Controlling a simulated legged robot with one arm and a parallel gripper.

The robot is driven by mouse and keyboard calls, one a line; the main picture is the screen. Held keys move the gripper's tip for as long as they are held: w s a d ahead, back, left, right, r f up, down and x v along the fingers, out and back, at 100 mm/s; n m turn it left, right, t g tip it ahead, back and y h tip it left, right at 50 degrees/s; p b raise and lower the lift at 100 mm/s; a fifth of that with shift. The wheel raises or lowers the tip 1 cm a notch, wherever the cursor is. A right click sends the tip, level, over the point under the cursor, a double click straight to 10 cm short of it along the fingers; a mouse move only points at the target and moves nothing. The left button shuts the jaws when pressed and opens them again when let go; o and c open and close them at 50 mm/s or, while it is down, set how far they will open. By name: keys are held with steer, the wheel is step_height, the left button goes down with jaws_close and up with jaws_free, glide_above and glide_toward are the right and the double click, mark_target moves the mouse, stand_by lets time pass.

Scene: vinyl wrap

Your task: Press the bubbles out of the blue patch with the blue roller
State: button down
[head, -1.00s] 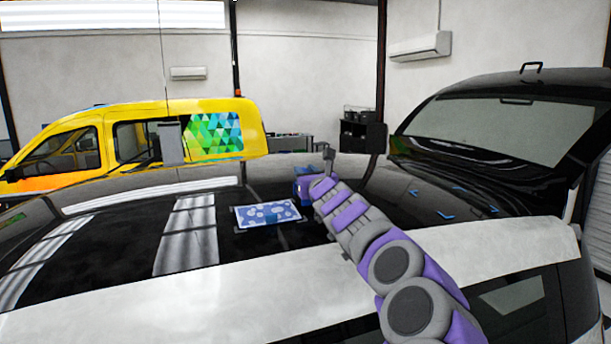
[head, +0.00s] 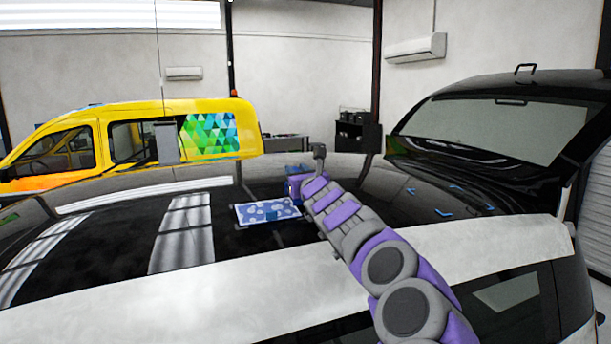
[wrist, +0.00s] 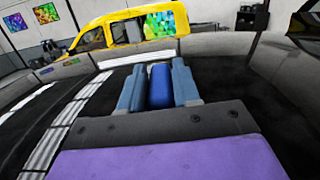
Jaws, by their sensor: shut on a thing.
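The blue patch (head: 262,213) lies flat on the glossy black car roof in the head view, with several pale, rounded blotches across it. My gripper (wrist: 160,87) is shut on the blue roller (wrist: 161,86), which sits between its two light-blue fingers in the wrist view. In the head view my gripper (head: 297,184) is at the patch's far right corner. I cannot tell whether the roller touches the patch or the roof. The patch does not show clearly in the wrist view.
The black roof (head: 110,235) is mostly clear left of the patch. Small blue strips (head: 445,212) lie to the right. A raised black tailgate (head: 490,140) stands at the right. A yellow van (head: 90,150) and a dark shelf unit (head: 357,136) are farther back.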

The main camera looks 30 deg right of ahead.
steer(key=a, duration=0.3)
steer(key=shift+a+r, duration=0.1)
steer(key=shift+a, duration=0.4)
steer(key=shift+f, duration=0.25)
steer(key=d, duration=0.4)
steer(key=shift+s+f+b, duration=0.1)
steer(key=shift+f+b, duration=0.2)
steer(key=shift+f, duration=0.1)
steer(key=shift+d, duration=0.4)
steer(key=shift+w+a+r, duration=0.15)
steer(key=shift+w+a, duration=0.1)
steer(key=shift+a, duration=0.2)
steer(key=a, duration=0.3)
steer(key=shift+s+a+r, duration=0.2)
steer(key=shift+a+r, duration=0.05)
steer(key=shift+a, duration=0.1)
steer(key=shift+w+d+f+b, duration=0.1)
steer(key=shift+d+f+b, duration=0.35)
steer(key=shift+b, duration=0.15)
steer(key=shift+d+b, duration=0.5)
